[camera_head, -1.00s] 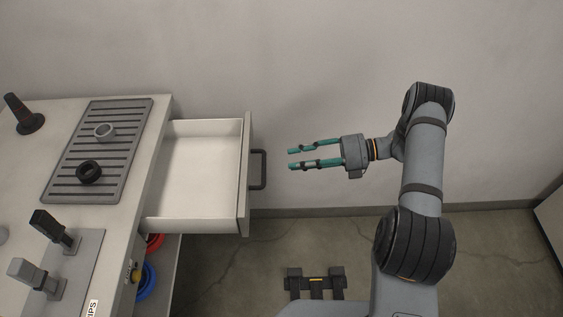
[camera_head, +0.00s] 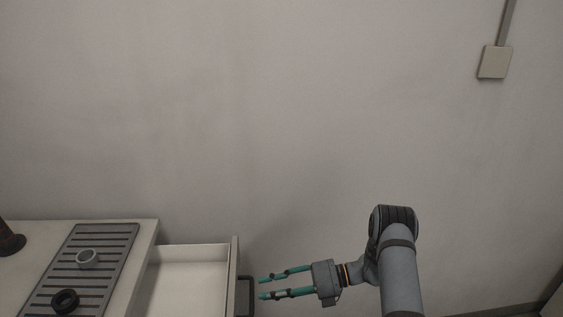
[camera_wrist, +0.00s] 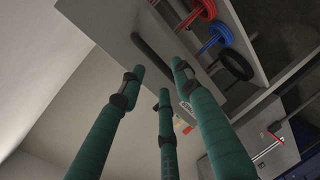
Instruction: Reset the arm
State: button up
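My gripper (camera_head: 262,288) has teal fingers and points left. It is open and empty, in the air just right of the open drawer (camera_head: 185,280) and close to the drawer's dark handle (camera_head: 246,297). In the wrist view the fingers (camera_wrist: 160,90) stand apart with nothing between them. The dark handle (camera_wrist: 152,55) shows beyond the fingertips there. My arm comes in from the lower right of the head view.
A slotted grey tray (camera_head: 117,250) on the bench bears a light ring (camera_head: 87,259) and a black ring (camera_head: 65,301). Red (camera_wrist: 197,12), blue (camera_wrist: 216,38) and black coils hang under the bench.

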aim_at(252, 292)
jog(key=x, duration=0.5)
jog(key=shift+a+f, duration=0.1)
jog(key=shift+a, duration=0.35)
